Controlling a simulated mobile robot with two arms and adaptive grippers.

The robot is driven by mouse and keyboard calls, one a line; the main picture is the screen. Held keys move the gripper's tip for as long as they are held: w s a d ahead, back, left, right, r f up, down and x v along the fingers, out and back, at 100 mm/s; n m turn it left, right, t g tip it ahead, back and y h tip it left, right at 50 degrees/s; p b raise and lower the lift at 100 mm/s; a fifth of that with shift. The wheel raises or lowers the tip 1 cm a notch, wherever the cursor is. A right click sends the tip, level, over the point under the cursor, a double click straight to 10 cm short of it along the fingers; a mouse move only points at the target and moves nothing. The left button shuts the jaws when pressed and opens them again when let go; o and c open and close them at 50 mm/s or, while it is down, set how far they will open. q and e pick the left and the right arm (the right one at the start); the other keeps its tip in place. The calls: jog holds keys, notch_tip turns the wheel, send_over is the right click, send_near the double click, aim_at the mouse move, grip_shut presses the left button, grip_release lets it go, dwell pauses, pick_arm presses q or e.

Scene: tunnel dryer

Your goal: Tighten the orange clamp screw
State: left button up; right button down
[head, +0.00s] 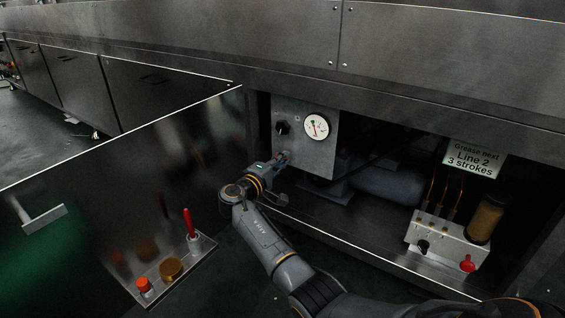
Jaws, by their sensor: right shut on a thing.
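My right gripper (281,158) is at the lower left part of the grey gauge panel (320,158), inside the open bay. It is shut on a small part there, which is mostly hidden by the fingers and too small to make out. I cannot clearly see an orange clamp screw; it may be hidden at the fingertips. The panel bears a round white gauge (316,126) and a black knob (283,128). My left gripper is not in view.
The lowered door (90,215) fills the left and bears a tray (172,290) with an orange-capped container (144,285), a brass-coloured pot (171,269) and a red-handled tool (188,222). A lubrication block (447,240) with a red knob (467,263) stands at right under a sign (474,158).

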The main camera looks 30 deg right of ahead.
jog(key=shift+f, duration=0.1)
dwell(0.3)
jog(key=c, duration=1.5)
grip_release()
jog(key=shift+o, duration=0.2)
jog(key=v, duration=1.2)
